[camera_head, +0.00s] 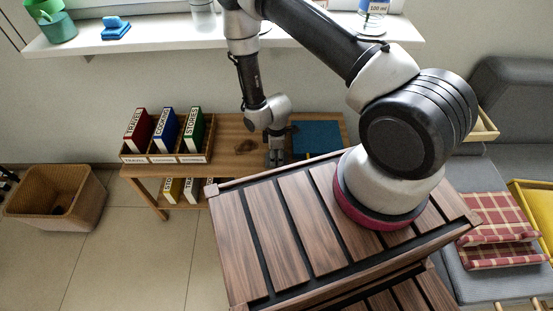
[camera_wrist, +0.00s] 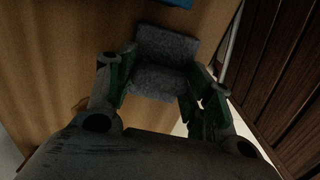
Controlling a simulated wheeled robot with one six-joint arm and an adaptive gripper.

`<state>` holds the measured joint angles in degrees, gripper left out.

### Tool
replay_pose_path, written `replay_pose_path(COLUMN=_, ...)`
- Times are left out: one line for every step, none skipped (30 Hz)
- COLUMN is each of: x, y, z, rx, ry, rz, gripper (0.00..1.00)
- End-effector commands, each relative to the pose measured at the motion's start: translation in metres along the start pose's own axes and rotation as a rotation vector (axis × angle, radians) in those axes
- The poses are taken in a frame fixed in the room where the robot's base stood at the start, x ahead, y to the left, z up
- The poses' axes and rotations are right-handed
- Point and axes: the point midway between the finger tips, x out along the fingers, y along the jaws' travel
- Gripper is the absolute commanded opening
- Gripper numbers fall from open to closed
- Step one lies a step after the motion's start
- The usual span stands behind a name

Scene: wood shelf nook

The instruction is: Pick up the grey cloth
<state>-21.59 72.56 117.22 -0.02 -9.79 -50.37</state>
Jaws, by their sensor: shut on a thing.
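The grey cloth (camera_wrist: 165,46) is between the two fingers of my gripper (camera_wrist: 160,77) in the wrist view. It looks folded, with one part nearer the camera and one part beyond. My gripper is shut on the cloth, over the wooden shelf top. In the head view my gripper (camera_head: 275,157) is small, at the wooden shelf beyond my slatted body. The cloth is hard to make out there. Whether it touches the shelf top cannot be told.
The wooden shelf (camera_head: 231,140) bears a blue flat item (camera_head: 317,137) to the right of my gripper and a box of labelled binders (camera_head: 166,157) to the left. A woven basket (camera_head: 57,197) stands on the floor at left. A grey sofa (camera_head: 480,180) is at right.

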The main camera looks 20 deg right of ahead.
Motion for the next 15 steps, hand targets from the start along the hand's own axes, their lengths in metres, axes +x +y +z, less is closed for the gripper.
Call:
replay_pose_path(x=0.0, y=0.0, z=0.0, rx=0.0, ry=0.0, rz=0.0, gripper=0.25)
replay_pose_path(x=0.0, y=0.0, z=0.0, rx=0.0, ry=0.0, rz=0.0, gripper=0.25)
replay_pose_path(x=0.0, y=0.0, z=0.0, rx=0.0, ry=0.0, rz=0.0, gripper=0.25)
replay_pose_path(x=0.0, y=0.0, z=0.0, rx=0.0, ry=0.0, rz=0.0, gripper=0.25)
replay_pose_path(x=-0.001, y=0.0, z=0.0, rx=0.0, ry=0.0, rz=0.0, gripper=0.25)
replay_pose_path(x=-0.002, y=0.0, z=0.0, rx=0.0, ry=0.0, rz=0.0, gripper=0.25)
replay_pose_path(x=-0.003, y=0.0, z=0.0, rx=0.0, ry=0.0, rz=0.0, gripper=0.25)
replay_pose_path(x=-0.005, y=0.0, z=0.0, rx=0.0, ry=0.0, rz=0.0, gripper=0.25)
replay_pose_path(x=-0.009, y=0.0, z=0.0, rx=0.0, ry=0.0, rz=0.001, gripper=0.25)
replay_pose_path(x=-0.012, y=0.001, z=0.0, rx=0.0, ry=0.001, rz=0.001, gripper=0.25)
replay_pose_path(x=-0.016, y=0.001, z=-0.001, rx=0.0, ry=0.001, rz=0.002, gripper=0.25)
replay_pose_path(x=-0.022, y=0.001, z=-0.001, rx=0.0, ry=0.002, rz=0.002, gripper=0.25)
replay_pose_path(x=-0.028, y=0.001, z=-0.001, rx=0.0, ry=0.002, rz=0.002, gripper=0.25)
replay_pose_path(x=-0.035, y=0.001, z=-0.001, rx=0.0, ry=0.001, rz=0.002, gripper=0.25)
replay_pose_path(x=-0.044, y=0.001, z=-0.001, rx=0.0, ry=0.002, rz=0.003, gripper=0.25)
